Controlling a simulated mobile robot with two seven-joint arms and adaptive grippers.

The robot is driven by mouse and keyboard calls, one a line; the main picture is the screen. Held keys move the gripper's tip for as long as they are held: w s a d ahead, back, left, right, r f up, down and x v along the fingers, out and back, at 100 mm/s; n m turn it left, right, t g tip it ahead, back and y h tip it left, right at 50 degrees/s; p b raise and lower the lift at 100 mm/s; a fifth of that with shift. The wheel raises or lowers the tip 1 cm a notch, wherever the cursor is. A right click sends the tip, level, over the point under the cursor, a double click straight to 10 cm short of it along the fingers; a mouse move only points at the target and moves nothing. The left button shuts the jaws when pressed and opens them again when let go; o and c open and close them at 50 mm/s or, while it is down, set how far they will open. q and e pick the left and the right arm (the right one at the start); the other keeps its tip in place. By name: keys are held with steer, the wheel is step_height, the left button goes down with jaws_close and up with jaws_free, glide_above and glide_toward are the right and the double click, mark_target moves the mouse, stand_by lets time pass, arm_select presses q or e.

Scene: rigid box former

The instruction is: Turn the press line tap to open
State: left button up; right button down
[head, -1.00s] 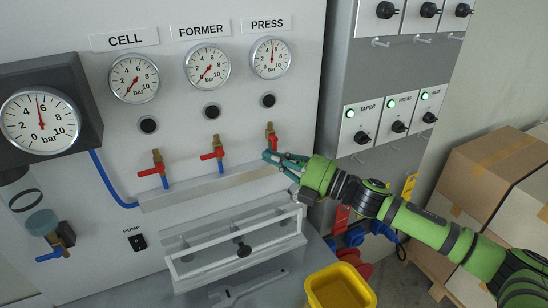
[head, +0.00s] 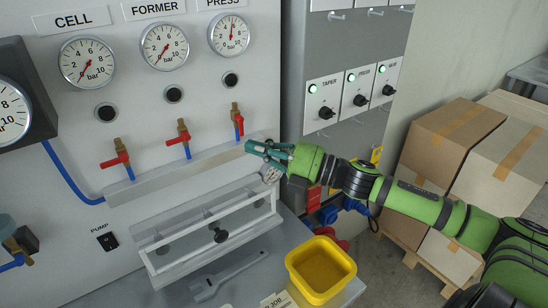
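The press line tap (head: 238,122) is a brass valve with a red handle below the PRESS gauge (head: 229,35). Its handle lies along the pipe, while the handles of the former tap (head: 180,136) and cell tap (head: 116,157) lie crosswise. The PRESS gauge needle points nearly straight up; the CELL (head: 87,61) and FORMER (head: 164,47) needles point to the lower left. My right gripper (head: 256,151) is just below and right of the press tap and looks apart from it. Its teal fingers overlap, so their opening is unclear. My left gripper is out of view.
A grey ledge (head: 150,186) runs below the taps. A clear-fronted guard (head: 212,235), a wrench (head: 230,276) and a yellow bin (head: 320,268) are below. A switch cabinet (head: 345,55) stands right of the panel; cardboard boxes (head: 455,140) are farther right.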

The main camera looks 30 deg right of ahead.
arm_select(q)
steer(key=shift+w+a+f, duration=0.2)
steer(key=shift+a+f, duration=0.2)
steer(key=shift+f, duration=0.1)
arm_select(e)
steer(key=s, duration=0.1)
steer(key=s+d, duration=0.1)
steer(key=s, duration=0.1)
steer(key=shift+d+r, duration=0.2)
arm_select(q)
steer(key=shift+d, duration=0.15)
arm_select(e)
steer(key=shift+s, duration=0.1)
